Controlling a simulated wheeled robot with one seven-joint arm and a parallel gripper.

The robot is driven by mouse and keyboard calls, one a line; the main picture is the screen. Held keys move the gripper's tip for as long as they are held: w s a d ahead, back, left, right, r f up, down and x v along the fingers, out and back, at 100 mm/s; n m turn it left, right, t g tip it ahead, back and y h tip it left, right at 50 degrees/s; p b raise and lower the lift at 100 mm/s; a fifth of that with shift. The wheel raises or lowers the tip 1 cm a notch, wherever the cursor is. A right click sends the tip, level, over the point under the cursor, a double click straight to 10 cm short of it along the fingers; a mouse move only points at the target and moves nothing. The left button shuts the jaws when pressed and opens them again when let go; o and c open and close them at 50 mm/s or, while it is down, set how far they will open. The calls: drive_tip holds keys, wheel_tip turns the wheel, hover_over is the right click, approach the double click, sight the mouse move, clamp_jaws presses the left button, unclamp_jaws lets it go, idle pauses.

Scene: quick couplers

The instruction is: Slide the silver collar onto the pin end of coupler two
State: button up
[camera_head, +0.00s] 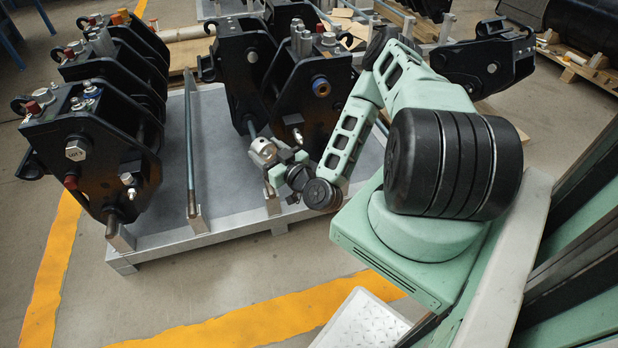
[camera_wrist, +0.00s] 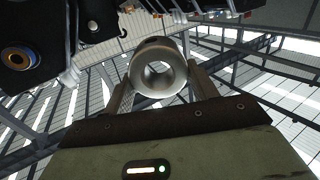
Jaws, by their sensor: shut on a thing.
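The silver collar (camera_head: 262,151) is a short, thick metal ring. In the wrist view the collar (camera_wrist: 179,76) shows its open bore toward the camera. My gripper (camera_head: 270,166) is shut on it, one finger on each side, and holds it near the lower front of a black coupler (camera_head: 312,92). A silver pin end (camera_head: 298,135) sticks out low on that coupler's face. The collar is apart from this pin end, below and left of it in the head view. I cannot read which coupler is number two.
Another black coupler (camera_head: 488,62) lies on the right behind my arm. Yellow floor lines (camera_head: 270,318) run in front; the floor there is mostly clear.

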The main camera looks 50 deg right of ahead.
drive_tip(key=w+d+f+m+g+h+b, duration=0.1)
drive_tip(key=d+f+m+h+b, duration=0.4)
drive_tip(key=d+f+b, duration=1.4)
drive_tip(key=g+h+b, duration=0.1)
drive_tip(key=h+b, duration=0.1)
drive_tip(key=b, duration=1)
drive_tip(key=shift+w+d+f+g+h+b, duration=0.2)
drive_tip(key=shift+d+f+g+h+b, duration=0.05)
drive_tip(key=shift+g+h+b, duration=0.15)
drive_tip(key=shift+a, duration=0.1)
approach(300, 139)
drive_tip(key=shift+p+x, duration=0.3)
drive_tip(key=shift+x, duration=1.1)
drive_tip(key=shift+x, duration=3.05)
